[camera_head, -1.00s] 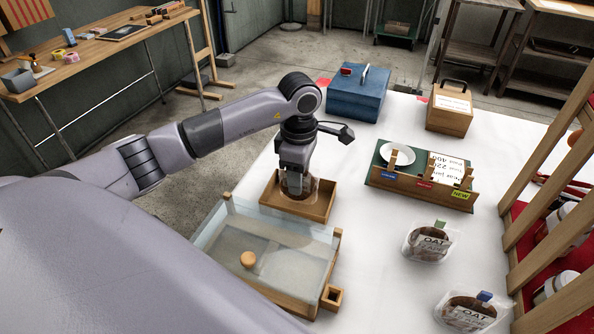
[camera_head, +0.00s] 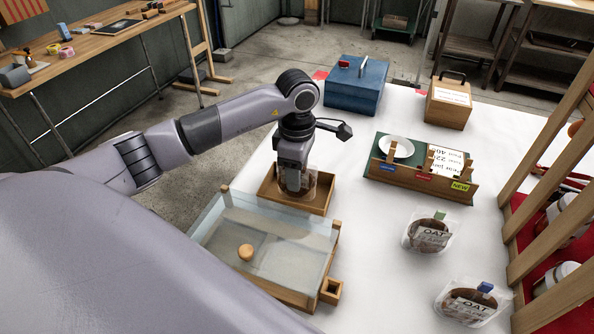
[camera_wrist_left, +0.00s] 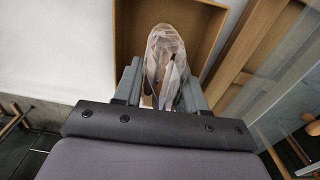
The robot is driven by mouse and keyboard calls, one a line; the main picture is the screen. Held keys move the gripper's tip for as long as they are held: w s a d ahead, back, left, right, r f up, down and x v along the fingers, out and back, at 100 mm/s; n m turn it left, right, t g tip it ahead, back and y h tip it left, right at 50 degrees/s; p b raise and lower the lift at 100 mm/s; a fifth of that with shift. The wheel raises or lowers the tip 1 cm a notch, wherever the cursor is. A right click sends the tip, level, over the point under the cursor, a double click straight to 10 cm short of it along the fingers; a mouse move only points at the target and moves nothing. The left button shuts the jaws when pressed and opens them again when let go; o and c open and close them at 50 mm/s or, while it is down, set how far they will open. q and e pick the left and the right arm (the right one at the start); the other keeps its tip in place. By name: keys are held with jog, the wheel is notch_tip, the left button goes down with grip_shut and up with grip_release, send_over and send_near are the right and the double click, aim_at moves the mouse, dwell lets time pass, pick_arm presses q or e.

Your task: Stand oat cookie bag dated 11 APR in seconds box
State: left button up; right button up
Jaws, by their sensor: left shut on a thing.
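My left gripper (camera_head: 295,172) is shut on a clear bag of brown cookies (camera_head: 297,184), inside the wooden box (camera_head: 316,207). The bag also shows between the fingers in the left wrist view (camera_wrist_left: 166,55), where the box (camera_wrist_left: 195,15) surrounds it. The bag looks roughly upright; its date is not readable, and I cannot tell if it touches the box floor. Two other bags marked OAT lie on the white table: one with a green clip (camera_head: 430,232), one with a blue clip (camera_head: 472,300). My right gripper is not seen.
A glass-topped wooden case (camera_head: 330,262) with a round orange-brown thing stands just in front of the box. A sign rack (camera_head: 415,180) with a white plate is to the right. A blue box (camera_head: 355,90) and a wooden case (camera_head: 449,108) stand behind. A wooden shelf edges the right.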

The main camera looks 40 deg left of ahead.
pick_arm(q)
jog(key=shift+f, duration=0.3)
jog(key=o, duration=0.8)
jog(key=shift+o, duration=0.2)
notch_tip(320, 180, up, 4)
jog(key=p, duration=0.2)
jog(key=shift+r+p, duration=0.2)
jog(key=shift+p, duration=0.2)
jog(key=shift+r+p, duration=0.3)
jog(key=shift+r, duration=0.1)
notch_tip(320, 180, up, 2)
jog(key=shift+r+p, duration=0.25)
jog(key=shift+p, duration=0.6)
jog(key=shift+r+p, duration=0.85)
jog(key=shift+r, duration=0.45)
